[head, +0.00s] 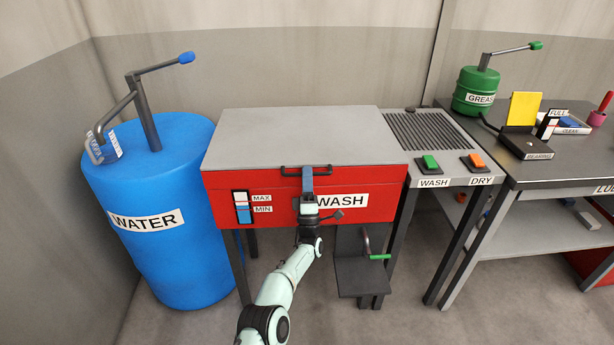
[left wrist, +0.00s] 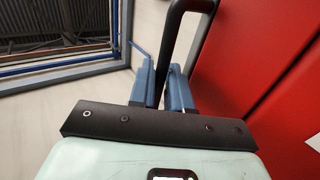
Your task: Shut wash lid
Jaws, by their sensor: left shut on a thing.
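The wash box is red with a grey lid (head: 300,135), and its front carries the WASH label (head: 345,200). The lid lies flat over the box in the head view. A dark bar handle (head: 322,168) runs along the lid's front edge; it also shows as a black bar in the left wrist view (left wrist: 174,30). My left gripper (head: 307,178) is at this handle, with its blue fingers (left wrist: 163,85) shut on it. The fingers hide part of the handle. My right gripper is not in view.
A blue water drum (head: 150,210) with a pump lever stands left of the box. A panel with a green WASH switch (head: 428,163) and an orange DRY switch (head: 473,163) adjoins on the right. A small dark stand with a green-handled crank (head: 380,257) is below the box.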

